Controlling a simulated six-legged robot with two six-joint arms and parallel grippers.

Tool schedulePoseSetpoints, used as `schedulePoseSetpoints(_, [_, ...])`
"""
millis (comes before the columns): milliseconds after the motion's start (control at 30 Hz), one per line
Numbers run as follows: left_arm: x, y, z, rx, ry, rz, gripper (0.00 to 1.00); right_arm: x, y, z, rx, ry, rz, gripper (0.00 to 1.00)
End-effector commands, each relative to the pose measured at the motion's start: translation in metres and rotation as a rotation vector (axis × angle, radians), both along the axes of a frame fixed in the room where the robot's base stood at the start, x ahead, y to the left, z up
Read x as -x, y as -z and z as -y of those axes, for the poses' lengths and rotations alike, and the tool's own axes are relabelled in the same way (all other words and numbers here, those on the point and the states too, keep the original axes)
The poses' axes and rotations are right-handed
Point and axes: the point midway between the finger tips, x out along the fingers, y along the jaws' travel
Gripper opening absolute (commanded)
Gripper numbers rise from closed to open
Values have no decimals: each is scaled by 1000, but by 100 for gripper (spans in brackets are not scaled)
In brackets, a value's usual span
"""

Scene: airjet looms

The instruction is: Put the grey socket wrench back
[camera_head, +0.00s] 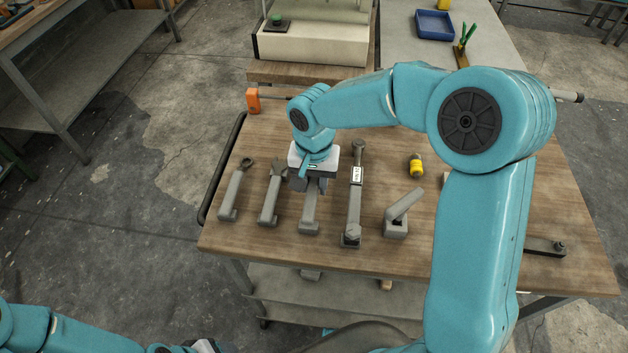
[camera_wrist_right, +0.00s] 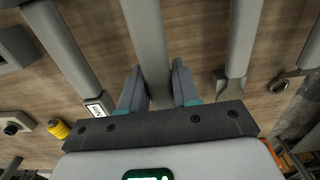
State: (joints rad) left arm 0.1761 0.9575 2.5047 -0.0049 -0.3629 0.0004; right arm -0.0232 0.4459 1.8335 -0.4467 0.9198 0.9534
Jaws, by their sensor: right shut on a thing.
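The grey socket wrench (camera_head: 309,212) is in the middle of a row of tools on the wooden table. Its lower end shows below my right gripper (camera_head: 312,188), which points down over its upper part and hides its far end. In the right wrist view, my right gripper (camera_wrist_right: 157,90) has one finger on each side of the grey handle (camera_wrist_right: 148,40) and is shut on it. I cannot tell whether the wrench touches the table.
A ring wrench (camera_head: 235,190) and an open-ended wrench (camera_head: 270,195) lie left of it. A labelled wrench (camera_head: 353,205) lies close on the right, then an angled grey tool (camera_head: 399,216). A yellow-black item (camera_head: 416,165) stands farther right. The wooden table's (camera_head: 270,244) front strip is clear.

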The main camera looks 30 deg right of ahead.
Motion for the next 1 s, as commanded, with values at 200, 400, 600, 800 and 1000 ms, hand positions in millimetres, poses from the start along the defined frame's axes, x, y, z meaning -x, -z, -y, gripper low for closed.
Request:
schedulePoseSetpoints(200, [0,0,0,0,0,0,63,0,0,0,0,0,1,0])
schedulePoseSetpoints(400, [0,0,0,0,0,0,63,0,0,0,0,0,1,0])
schedulePoseSetpoints(600, [0,3,0,0,0,0,63,0,3,0,0,0,1,0])
schedulePoseSetpoints(800, [0,8,0,0,0,0,63,0,8,0,0,0,1,0])
schedulePoseSetpoints(1000, [0,12,0,0,0,0,63,0,13,0,0,0,1,0])
